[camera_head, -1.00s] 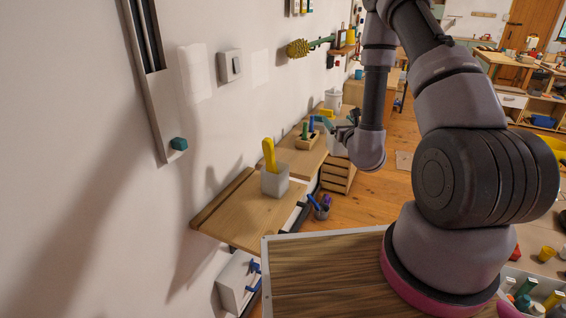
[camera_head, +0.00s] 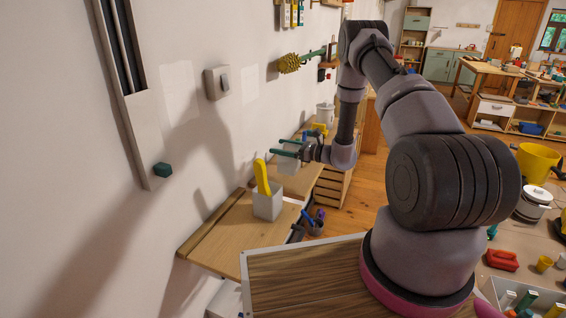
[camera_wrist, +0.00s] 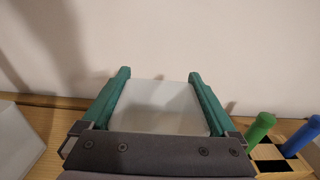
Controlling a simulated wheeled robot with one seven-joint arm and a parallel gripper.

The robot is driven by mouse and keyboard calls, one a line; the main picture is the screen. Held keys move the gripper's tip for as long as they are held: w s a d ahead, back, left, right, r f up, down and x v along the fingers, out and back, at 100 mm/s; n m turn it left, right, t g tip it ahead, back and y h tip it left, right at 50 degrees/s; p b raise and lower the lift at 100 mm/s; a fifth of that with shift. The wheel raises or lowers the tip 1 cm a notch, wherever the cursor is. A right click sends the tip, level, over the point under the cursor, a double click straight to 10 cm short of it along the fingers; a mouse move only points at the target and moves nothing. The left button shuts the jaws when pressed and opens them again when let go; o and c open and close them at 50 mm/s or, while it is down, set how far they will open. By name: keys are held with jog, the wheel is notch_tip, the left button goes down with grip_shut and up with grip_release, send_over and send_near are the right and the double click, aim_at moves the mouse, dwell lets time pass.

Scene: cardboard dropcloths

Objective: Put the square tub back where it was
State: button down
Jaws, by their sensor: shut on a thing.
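A whitish square tub (camera_head: 289,166) is held between the teal fingers of my gripper (camera_head: 277,148), over the wooden bench along the wall. In the wrist view the tub (camera_wrist: 165,108) sits between the two fingers of my gripper (camera_wrist: 159,76), which press on opposite sides. It looks upright, and my gripper body hides its near part. Whether its base touches the bench I cannot tell.
A similar grey tub (camera_head: 267,206) with a yellow brush stands on the nearer shelf (camera_head: 222,236); a pale tub (camera_wrist: 14,140) shows left in the wrist view. A wooden holder with a green handle (camera_wrist: 260,128) and a blue handle (camera_wrist: 300,137) stands close on the right.

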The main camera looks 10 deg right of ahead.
aim_at(282, 158)
jog(key=shift+f, duration=2.3)
jog(key=shift+f, duration=0.15)
grip_release()
